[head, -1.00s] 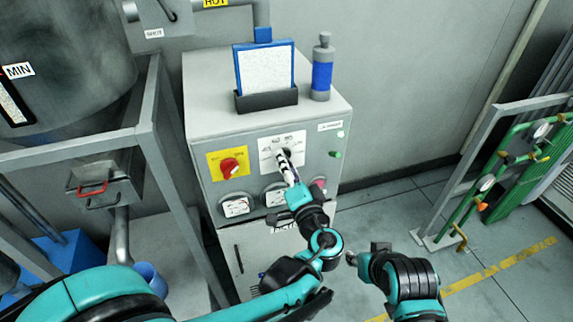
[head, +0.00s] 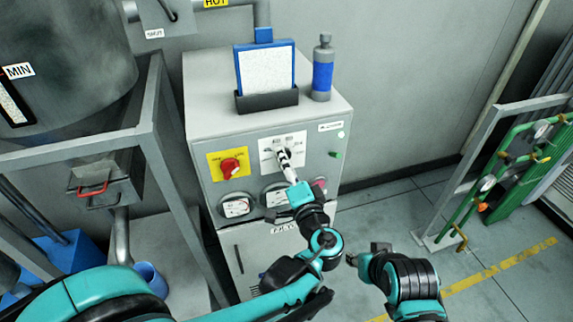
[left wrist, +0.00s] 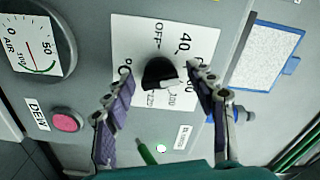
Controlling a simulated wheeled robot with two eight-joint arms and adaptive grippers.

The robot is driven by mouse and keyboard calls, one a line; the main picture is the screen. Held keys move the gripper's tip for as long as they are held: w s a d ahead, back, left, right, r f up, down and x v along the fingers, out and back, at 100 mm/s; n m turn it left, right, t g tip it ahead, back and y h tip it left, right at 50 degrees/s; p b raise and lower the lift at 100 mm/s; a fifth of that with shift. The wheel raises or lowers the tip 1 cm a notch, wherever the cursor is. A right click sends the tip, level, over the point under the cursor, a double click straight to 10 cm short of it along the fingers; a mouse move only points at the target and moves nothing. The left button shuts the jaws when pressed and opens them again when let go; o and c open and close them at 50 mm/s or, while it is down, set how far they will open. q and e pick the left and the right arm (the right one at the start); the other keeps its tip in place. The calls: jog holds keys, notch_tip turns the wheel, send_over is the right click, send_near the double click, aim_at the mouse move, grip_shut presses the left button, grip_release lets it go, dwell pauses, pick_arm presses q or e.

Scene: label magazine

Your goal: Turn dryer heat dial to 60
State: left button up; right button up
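The heat dial is a black round knob (left wrist: 158,73) on a white scale plate (left wrist: 128,32) on the dryer's grey front panel. In the left wrist view OFF and 40 are readable, with 100 and 120 on the knob's other side. A finger partly covers the numbers beyond 40. A pale mark shows on the knob's lower edge towards 100; its exact setting is unclear. My left gripper (left wrist: 160,74) is open, its fingers on either side of the knob with small gaps. In the head view this gripper (head: 284,158) hides most of the dial. My right gripper (head: 366,254) hangs away from the panel.
A red rotary switch (head: 230,168) on a yellow plate sits left of the dial. Gauges (head: 237,207), a pink button (left wrist: 67,122) and a green part (left wrist: 147,153) are nearby. A blue-framed board (head: 265,68) and a bottle (head: 322,70) stand on the cabinet.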

pick_arm(q)
jog(key=v, duration=1.2)
dwell(0.4)
jog(key=s+a+f+n+g+h, duration=0.1)
jog(key=a+f+n+g, duration=0.3)
jog(key=a, duration=0.6)
jog(key=s+a+f+n+g, duration=0.1)
jog(key=a+f+g, duration=0.4)
jog(key=a+f, duration=0.3)
jog(key=s+a+n+g+h, duration=0.1)
jog(key=s+a+n+h, duration=0.2)
jog(key=s+n+h, duration=0.1)
jog(key=shift+s+r+n+h, duration=0.3)
jog(key=shift+s+n, duration=0.4)
jog(key=shift+s, duration=0.25)
